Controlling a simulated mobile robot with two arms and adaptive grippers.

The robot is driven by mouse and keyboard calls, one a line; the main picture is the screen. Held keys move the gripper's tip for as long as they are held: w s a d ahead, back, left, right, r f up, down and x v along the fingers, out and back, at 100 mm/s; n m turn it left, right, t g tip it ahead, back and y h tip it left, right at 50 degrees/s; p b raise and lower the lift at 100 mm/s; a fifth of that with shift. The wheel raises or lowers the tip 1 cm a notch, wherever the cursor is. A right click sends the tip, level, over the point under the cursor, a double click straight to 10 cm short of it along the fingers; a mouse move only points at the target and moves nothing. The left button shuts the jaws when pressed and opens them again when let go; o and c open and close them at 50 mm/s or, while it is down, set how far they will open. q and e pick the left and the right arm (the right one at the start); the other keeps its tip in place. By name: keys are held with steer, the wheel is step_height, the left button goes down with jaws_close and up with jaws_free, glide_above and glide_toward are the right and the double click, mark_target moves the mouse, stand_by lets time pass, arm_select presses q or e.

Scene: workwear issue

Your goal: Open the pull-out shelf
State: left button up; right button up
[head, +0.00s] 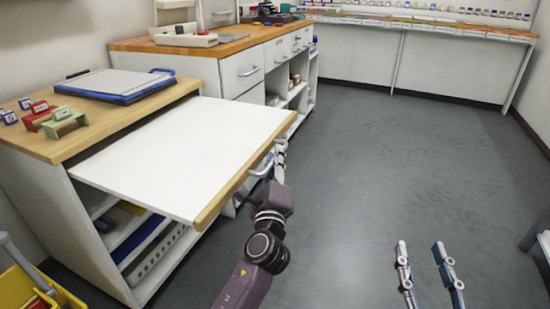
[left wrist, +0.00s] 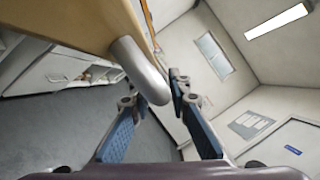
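The pull-out shelf (head: 185,155) is a white board with a wooden front edge, sticking well out from the wood-topped cabinet at the left. Its wooden front edge (left wrist: 75,22) also shows in the left wrist view. A metal bar handle (left wrist: 140,68) is fixed to that edge. My left gripper (head: 278,150) is at the far part of the front edge. In the left wrist view its blue fingers (left wrist: 155,98) lie on both sides of the handle, close against it; the exact contact is partly hidden. My right gripper (head: 428,258) is open and empty above the floor.
A blue tray (head: 115,85) and small red, green and blue items (head: 60,118) rest on the cabinet top. Bins (head: 150,250) sit under the shelf. A yellow cart (head: 30,285) stands at lower left. The grey floor (head: 390,150) is clear to the right.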

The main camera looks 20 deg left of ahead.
arm_select(q)
steer(key=v, duration=1.2)
